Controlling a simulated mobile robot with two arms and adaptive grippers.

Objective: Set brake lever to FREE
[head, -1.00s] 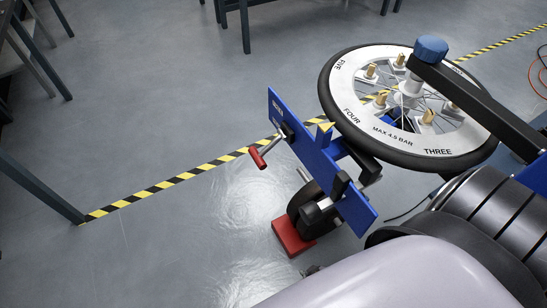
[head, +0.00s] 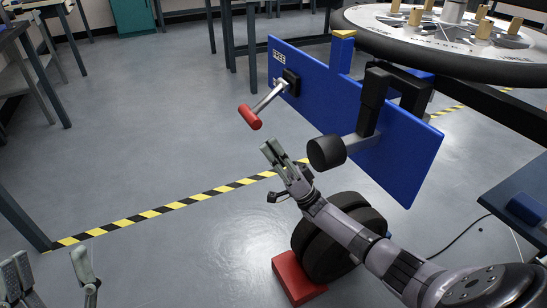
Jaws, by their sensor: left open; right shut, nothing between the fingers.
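The brake lever (head: 265,103) is a silver rod with a red grip (head: 250,117). It reaches down and left from a black pivot block (head: 291,82) on a blue upright panel (head: 395,135). A white FREE label (head: 279,56) sits on the panel above the pivot; the lever points away from it. My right gripper (head: 271,151) is shut and empty, in the picture just below the red grip and apart from it. My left gripper (head: 52,268) is open and empty at the bottom left, far from the lever; its lower part is cut off.
A black roller (head: 327,152) on a bracket juts from the panel right of my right gripper. A spoked wheel (head: 440,42) lies above. A black wheel (head: 346,238) stands by a red block (head: 297,279). The floor at left is clear, crossed by striped tape (head: 165,209).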

